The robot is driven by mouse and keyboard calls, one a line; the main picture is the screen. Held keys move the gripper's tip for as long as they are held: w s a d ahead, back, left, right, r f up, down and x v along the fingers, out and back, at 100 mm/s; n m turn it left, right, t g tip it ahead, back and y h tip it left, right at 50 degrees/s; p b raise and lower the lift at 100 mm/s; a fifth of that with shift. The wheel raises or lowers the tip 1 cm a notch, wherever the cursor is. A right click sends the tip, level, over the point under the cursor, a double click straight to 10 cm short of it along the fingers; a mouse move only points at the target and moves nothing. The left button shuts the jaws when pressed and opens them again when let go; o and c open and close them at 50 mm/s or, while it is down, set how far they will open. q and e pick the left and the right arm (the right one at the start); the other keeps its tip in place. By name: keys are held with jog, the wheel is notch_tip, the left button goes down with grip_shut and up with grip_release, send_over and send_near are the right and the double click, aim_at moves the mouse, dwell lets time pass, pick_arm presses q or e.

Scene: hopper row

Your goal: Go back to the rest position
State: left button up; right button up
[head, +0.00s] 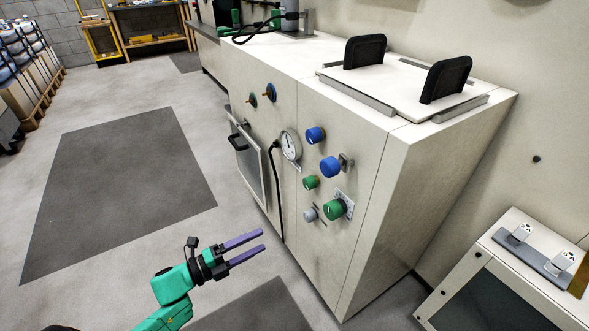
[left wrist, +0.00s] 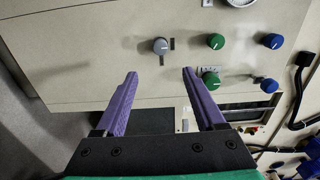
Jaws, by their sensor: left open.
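My left gripper (head: 254,246) has two purple fingers, parallel and apart, with nothing between them. In the head view it is in front of the beige cabinet's control face, left of and below the knobs. It also shows in the left wrist view (left wrist: 160,75), its fingers pointing toward the panel. A grey knob (left wrist: 161,46) appears just beyond the fingertips there, apart from them. It also shows in the head view (head: 310,214). My right gripper is not in view.
The beige cabinet (head: 370,240) carries blue knobs (head: 330,167), green knobs (head: 334,209) and a round gauge (head: 290,145). A lid with two black handles (head: 446,79) is on top. A lower cabinet (head: 500,290) stands at right. The floor at left is clear, with dark mats (head: 120,190).

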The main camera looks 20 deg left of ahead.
pick_arm(q)
notch_tip(320, 180, down, 7)
jog(key=a+n+g+y, duration=0.2)
jog(key=n+g+y, duration=0.1)
jog(key=n+y, duration=1.05)
jog(key=s+d+f+n+g+h, duration=0.1)
jog(key=s+d+n+g+h, duration=0.35)
jog(key=s+n+g, duration=0.8)
jog(key=s+a+f+m+t+y+p, duration=0.1)
jog(key=s+a+f+p, duration=0.1)
jog(key=s+p, duration=0.7)
jog(key=s+a+f+m+t+y+p, duration=0.1)
jog(key=s+p, duration=0.8)
jog(key=p, duration=1)
notch_tip(320, 180, down, 2)
jog(key=shift+s+a+f+m+t+y, duration=0.3)
jog(key=shift+s+a+t, duration=0.1)
jog(key=shift+a, duration=0.5)
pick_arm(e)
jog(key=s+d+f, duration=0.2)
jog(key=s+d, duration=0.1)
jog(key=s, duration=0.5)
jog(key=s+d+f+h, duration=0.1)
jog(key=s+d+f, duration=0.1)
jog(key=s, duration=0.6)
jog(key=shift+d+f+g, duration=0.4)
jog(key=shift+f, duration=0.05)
